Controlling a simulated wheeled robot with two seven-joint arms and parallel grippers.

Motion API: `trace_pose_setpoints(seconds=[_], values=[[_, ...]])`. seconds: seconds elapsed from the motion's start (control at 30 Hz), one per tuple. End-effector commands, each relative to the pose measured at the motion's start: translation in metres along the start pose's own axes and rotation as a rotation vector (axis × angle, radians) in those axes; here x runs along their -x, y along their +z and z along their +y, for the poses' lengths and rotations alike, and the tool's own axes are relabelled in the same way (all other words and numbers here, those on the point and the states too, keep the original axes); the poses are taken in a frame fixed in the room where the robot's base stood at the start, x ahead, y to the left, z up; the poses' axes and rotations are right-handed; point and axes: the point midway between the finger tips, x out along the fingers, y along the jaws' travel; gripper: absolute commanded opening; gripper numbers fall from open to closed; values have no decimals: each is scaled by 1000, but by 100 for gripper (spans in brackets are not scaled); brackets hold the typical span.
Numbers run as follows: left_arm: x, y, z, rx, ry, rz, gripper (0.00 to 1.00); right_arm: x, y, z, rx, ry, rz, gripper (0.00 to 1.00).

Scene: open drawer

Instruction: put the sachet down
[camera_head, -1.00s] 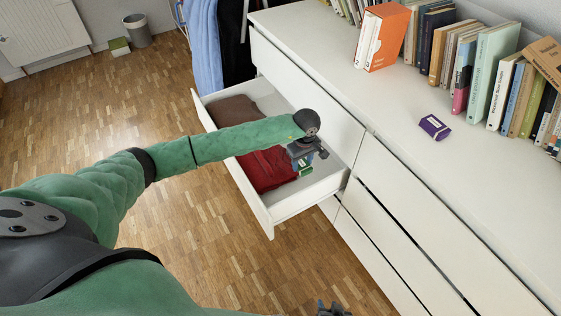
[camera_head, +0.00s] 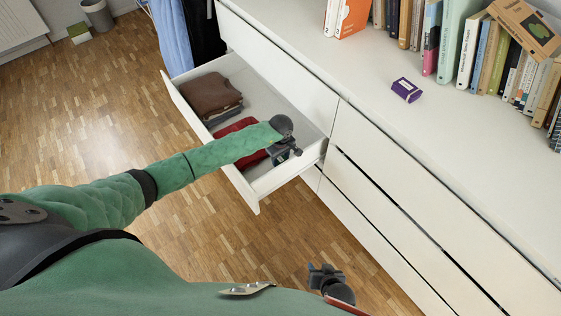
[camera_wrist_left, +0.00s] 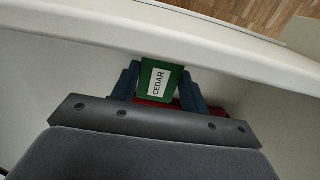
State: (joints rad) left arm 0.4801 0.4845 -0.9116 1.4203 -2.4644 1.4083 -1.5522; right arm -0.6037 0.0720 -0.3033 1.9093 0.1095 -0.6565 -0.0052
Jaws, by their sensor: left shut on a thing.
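My left gripper (camera_head: 286,153) is over the right end of the open drawer (camera_head: 242,182). In the left wrist view its two dark blue fingers (camera_wrist_left: 158,88) are shut on a green sachet (camera_wrist_left: 148,77) with a white label reading CEDAR. The drawer's white wall lies just beyond the sachet, and red cloth shows below it. I cannot tell whether the sachet touches the drawer bottom. In the head view my gripper hides the sachet. My right gripper (camera_head: 326,272) is low in the head view, away from the drawer; its jaw opening is unclear.
Folded brown cloth (camera_head: 210,94) and red cloth (camera_head: 234,127) lie in the drawer, partly under my left arm. The drawer's middle back is bare.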

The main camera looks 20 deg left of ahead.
Motion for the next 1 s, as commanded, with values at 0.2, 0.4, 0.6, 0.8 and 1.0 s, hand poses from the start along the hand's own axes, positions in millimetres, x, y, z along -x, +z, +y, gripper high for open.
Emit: trace_pose_setpoints(seconds=[0.2,0.4,0.6,0.8,1.0], values=[[-27,1,0,1,-1,-1,19,3,-1,-1,0,0,-8,36],[-28,0,0,1,-1,0,19,3,-2,0,0,0,-6,36],[-29,0,-1,0,-1,0,19,1,-2,0,0,1,0,36],[-30,0,-1,0,-2,0,48,-2,0,2,0,2,11,36],[-30,0,-1,0,-1,0,66,-3,1,2,0,2,7,36]])
